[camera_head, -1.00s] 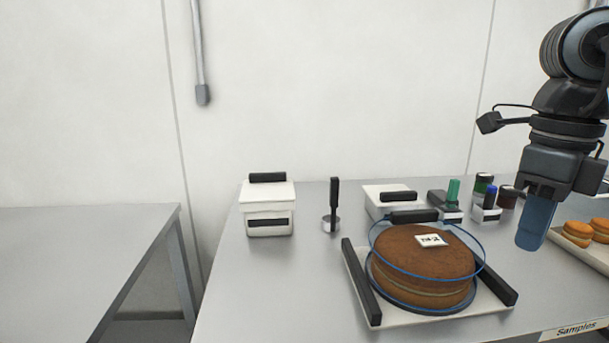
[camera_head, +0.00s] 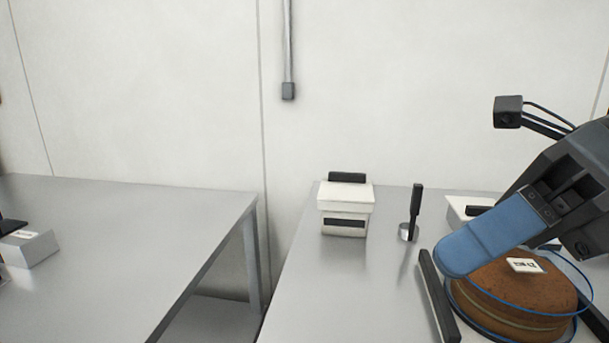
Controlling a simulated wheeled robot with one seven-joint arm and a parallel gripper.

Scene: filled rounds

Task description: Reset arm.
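My gripper (camera_head: 462,252) shows at the right of the head view. Its blue fingers point down and to the left, in front of a round brown cake (camera_head: 515,297). I see the fingers from the side, one overlapping the other, so the gap between them does not show. No held thing shows at the fingertips. The cake carries a small white label (camera_head: 525,265) and has a clear blue-rimmed ring around it.
A white lidded box with a black handle (camera_head: 345,210) and a small black-handled tool (camera_head: 413,215) stand on the right table (camera_head: 330,290). Another white box (camera_head: 462,208) is partly hidden. A gap separates the left table (camera_head: 120,240), which holds a grey block (camera_head: 30,248).

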